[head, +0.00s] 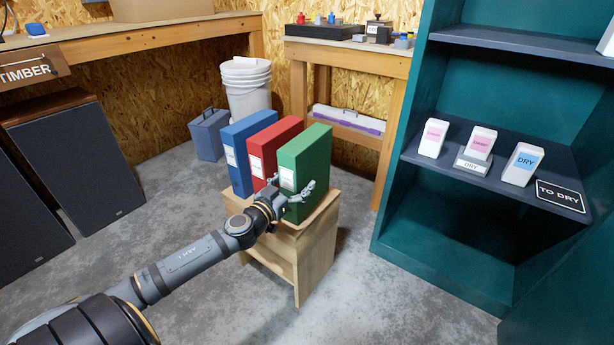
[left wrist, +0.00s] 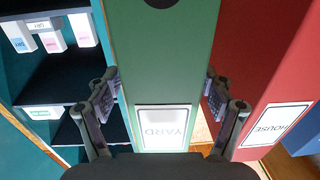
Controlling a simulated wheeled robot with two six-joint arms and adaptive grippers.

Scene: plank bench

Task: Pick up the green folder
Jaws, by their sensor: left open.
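The green folder (head: 309,160) stands upright at the right end of a row of three on a small wooden stand (head: 318,247). My left gripper (head: 300,196) is at the lower front of its spine. In the left wrist view the green folder (left wrist: 160,60) fills the middle, with a white label reading YARD, seen upside down. The left gripper's open fingers (left wrist: 161,100) lie one to each side of the spine. I cannot tell whether they touch it. My right gripper is in neither view.
A red folder (head: 268,147) stands close beside the green one, with a blue folder (head: 240,150) beyond it. A teal shelf unit (head: 440,240) with white boxes rises to the right. A white bucket (head: 246,90) stands behind. Bare floor lies in front.

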